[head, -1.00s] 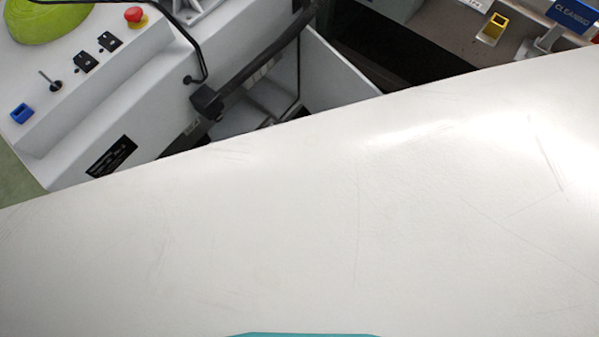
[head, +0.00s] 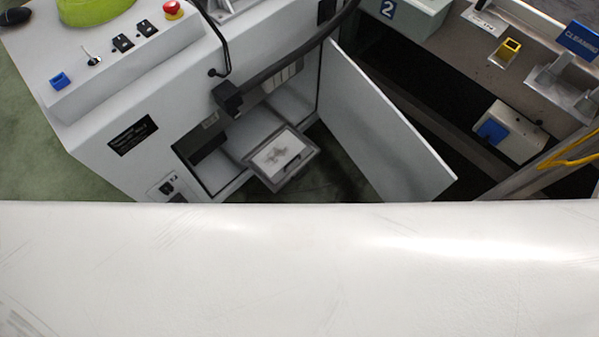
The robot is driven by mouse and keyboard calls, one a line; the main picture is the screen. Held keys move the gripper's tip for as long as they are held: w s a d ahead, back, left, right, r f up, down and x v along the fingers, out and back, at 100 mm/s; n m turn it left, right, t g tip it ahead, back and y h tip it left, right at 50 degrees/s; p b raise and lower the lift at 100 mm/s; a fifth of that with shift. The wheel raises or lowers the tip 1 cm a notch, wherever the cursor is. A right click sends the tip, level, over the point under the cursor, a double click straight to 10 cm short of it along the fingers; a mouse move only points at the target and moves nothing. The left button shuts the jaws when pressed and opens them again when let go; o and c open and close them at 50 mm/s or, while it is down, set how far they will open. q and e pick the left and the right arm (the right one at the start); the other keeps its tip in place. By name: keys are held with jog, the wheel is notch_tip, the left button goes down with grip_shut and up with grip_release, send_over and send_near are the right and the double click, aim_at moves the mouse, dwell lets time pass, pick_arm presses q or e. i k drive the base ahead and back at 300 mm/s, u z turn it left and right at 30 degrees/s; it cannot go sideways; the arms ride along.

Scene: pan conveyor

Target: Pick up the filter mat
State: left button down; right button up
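A light mat with a grey smudge, apparently the filter mat (head: 278,155), lies in a grey tray (head: 270,180). The tray sticks out of the low opening in the front of the white machine (head: 150,95), near the middle of the head view. Neither of my grippers is in view, and nothing touches the mat or tray.
The machine's open door panel (head: 385,125) stands to the right of the tray. A black handle bar (head: 285,62) crosses above the opening. A broad white scuffed surface fills the lower view. A blue CLEANING sign (head: 580,38) is at the upper right.

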aim_at(282, 155)
jog(key=z, duration=1.3)
jog(key=k, duration=1)
jog(key=u, duration=1.9)
jog(key=i, duration=0.95)
